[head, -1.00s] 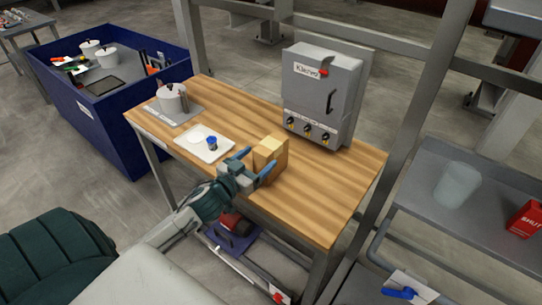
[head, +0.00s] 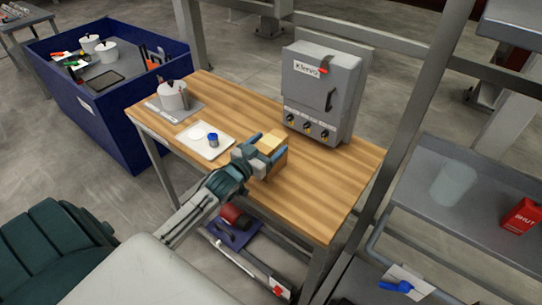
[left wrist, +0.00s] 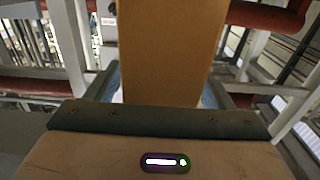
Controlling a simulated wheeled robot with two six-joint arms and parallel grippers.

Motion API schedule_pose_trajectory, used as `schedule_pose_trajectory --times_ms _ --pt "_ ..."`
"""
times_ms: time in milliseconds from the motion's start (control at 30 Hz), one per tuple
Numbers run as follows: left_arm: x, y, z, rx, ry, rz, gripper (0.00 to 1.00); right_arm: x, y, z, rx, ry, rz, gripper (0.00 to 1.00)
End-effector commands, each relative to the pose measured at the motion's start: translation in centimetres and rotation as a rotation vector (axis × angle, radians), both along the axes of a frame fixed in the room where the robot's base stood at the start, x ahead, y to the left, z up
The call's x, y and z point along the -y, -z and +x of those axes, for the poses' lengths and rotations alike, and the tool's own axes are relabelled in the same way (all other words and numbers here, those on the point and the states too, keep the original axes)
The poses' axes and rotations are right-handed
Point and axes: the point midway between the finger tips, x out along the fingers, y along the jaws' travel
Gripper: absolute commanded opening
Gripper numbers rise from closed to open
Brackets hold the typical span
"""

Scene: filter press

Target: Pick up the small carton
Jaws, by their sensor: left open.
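The small carton (head: 271,143) is a tan box standing upright on the wooden table (head: 310,190), in front of the grey control box. My left gripper (head: 266,157) is at the carton, open, with a finger on either side of it. In the left wrist view the carton (left wrist: 170,50) fills the middle between the blue fingers (left wrist: 162,95). I cannot tell whether either finger touches it. The carton's lower part is partly hidden by the gripper in the head view. My right gripper is not in view.
A grey control box (head: 320,85) stands behind the carton. A white tray (head: 205,141) with a small blue-topped item (head: 213,140) lies to the left, and a white pot (head: 173,95) farther left. The table's right part is clear. A steel post (head: 415,110) rises on the right.

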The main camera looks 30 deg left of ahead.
Motion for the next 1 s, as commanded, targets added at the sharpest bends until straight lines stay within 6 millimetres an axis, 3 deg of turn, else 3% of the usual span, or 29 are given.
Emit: schedule_pose_trajectory --times_ms 33,300,400,667,1000 --pt "0.0 0.0 0.0 0.0 0.0 0.0 0.7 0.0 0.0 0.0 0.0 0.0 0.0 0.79" --pt "0.0 0.0 0.0 0.0 0.0 0.0 0.17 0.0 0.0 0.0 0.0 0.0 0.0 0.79" --pt "0.0 -0.1 0.0 0.002 0.001 0.0 0.02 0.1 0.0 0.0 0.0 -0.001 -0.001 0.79" --pt "0.0 -0.5 0.0 0.002 0.001 0.001 0.02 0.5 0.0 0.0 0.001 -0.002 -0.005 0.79" --pt "0.0 -6.7 0.0 0.007 0.003 0.004 0.02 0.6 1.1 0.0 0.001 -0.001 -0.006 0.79"
